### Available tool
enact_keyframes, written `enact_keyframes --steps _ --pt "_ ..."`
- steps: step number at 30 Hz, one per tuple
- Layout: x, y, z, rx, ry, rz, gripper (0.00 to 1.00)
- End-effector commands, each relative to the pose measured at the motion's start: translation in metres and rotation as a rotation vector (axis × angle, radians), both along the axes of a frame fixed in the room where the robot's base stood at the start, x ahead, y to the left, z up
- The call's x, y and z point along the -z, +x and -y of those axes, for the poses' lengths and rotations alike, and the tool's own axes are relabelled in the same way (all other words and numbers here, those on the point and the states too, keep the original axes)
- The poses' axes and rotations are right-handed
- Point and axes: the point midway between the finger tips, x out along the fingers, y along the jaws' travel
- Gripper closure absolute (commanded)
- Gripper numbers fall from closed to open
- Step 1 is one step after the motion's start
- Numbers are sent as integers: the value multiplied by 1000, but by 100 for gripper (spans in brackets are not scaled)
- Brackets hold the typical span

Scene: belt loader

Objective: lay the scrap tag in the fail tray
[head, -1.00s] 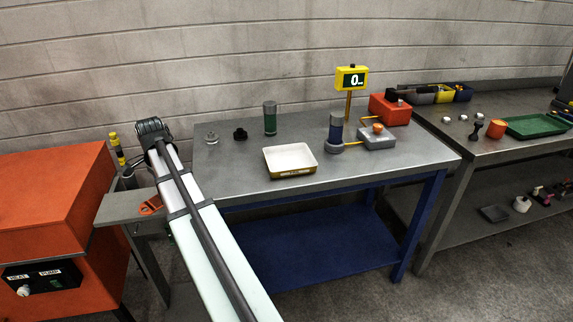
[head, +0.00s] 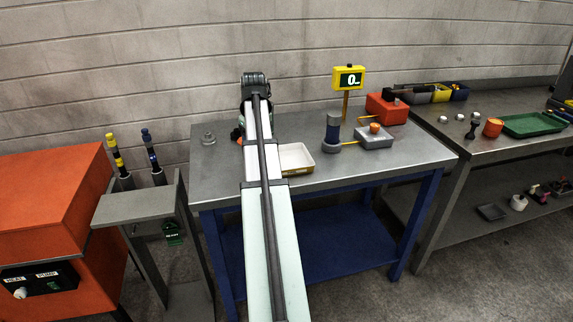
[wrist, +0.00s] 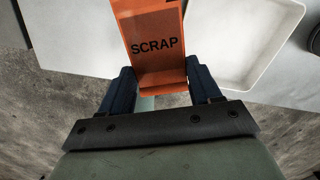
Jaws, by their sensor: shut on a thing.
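The orange scrap tag (wrist: 155,42), with SCRAP printed in black, is between the fingers of my gripper (wrist: 160,88) in the wrist view. My gripper is shut on its near end. In the head view only an orange bit of the tag (head: 237,134) shows left of my arm, which hides the fingers. A shallow white tray with a yellow front (head: 297,158) lies on the grey table, partly behind my arm. In the wrist view this white tray (wrist: 240,62) is just right of the tag. Its label is too small to read, so I cannot confirm it is the fail tray.
A blue-grey cylinder (head: 333,130), a grey box with an orange knob (head: 374,137) and a yellow display (head: 348,79) stand right of the tray. A clear small piece (head: 208,138) stands left. A green tray (head: 535,124) is on the right bench. Table between is clear.

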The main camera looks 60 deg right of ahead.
Motion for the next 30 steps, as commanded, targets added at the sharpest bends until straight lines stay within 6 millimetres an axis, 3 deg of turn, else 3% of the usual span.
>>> enact_keyframes --steps 6,13,24,30 --pt "-12 -36 33 270 4 7 67" --pt "-13 -50 43 379 5 9 67" --pt "37 -51 42 383 7 9 67" --pt "50 -50 43 382 5 10 67"
